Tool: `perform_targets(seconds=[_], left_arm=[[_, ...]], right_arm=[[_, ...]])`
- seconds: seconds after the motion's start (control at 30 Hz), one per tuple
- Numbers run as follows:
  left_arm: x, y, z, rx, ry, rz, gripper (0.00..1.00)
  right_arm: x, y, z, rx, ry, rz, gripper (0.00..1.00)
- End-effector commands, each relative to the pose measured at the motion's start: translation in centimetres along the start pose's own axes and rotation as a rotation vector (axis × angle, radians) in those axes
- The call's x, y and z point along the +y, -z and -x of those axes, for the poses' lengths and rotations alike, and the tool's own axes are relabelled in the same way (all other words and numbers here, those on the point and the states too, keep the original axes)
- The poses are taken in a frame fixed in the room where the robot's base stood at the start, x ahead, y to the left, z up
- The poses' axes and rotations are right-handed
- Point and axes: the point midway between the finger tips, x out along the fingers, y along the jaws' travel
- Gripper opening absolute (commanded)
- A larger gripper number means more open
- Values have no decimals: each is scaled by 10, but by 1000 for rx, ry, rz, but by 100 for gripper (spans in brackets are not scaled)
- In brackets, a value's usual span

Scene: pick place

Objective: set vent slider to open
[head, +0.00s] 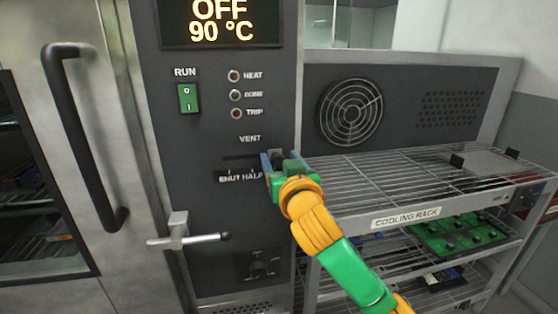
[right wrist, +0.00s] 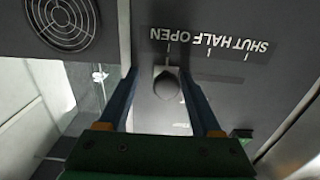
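The vent slider's dark rounded knob (right wrist: 167,86) shows in the right wrist view, where the panel appears upside down. It lines up with the tick at the OPEN end of the SHUT, HALF, OPEN scale (right wrist: 208,42). My right gripper (right wrist: 158,78) is open, with one finger on each side of the knob. The knob sits closer to the right-hand finger in that view; I cannot tell if they touch. In the head view my right gripper (head: 277,160) covers the OPEN label and much of the knob; the VENT slot (head: 238,157) shows to its left. My left gripper is out of view.
The oven panel carries a green RUN switch (head: 187,98) and a display (head: 221,22) reading OFF, 90 °C. A latch handle (head: 185,238) juts out at lower left. The wire cooling rack (head: 400,180) stands close on the right, under my right arm.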

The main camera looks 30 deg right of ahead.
Motion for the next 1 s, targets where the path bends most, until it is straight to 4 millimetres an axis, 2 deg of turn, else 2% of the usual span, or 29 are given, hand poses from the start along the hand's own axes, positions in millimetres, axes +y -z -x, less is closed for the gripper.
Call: perform_targets(seconds=[0.17, 0.4, 0.5, 0.93, 1.0], left_arm=[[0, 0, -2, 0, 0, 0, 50], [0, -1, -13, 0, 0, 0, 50], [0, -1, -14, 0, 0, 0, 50], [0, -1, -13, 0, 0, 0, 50], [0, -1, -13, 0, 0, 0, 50]], right_arm=[[-1, 0, 4, 2, 3, -1, 66], [0, -2, 53, 4, 4, -3, 66], [1, -1, 66, 2, 1, -3, 66], [2, 0, 71, -1, -1, -1, 66], [1, -7, 70, -18, 4, 5, 66]])
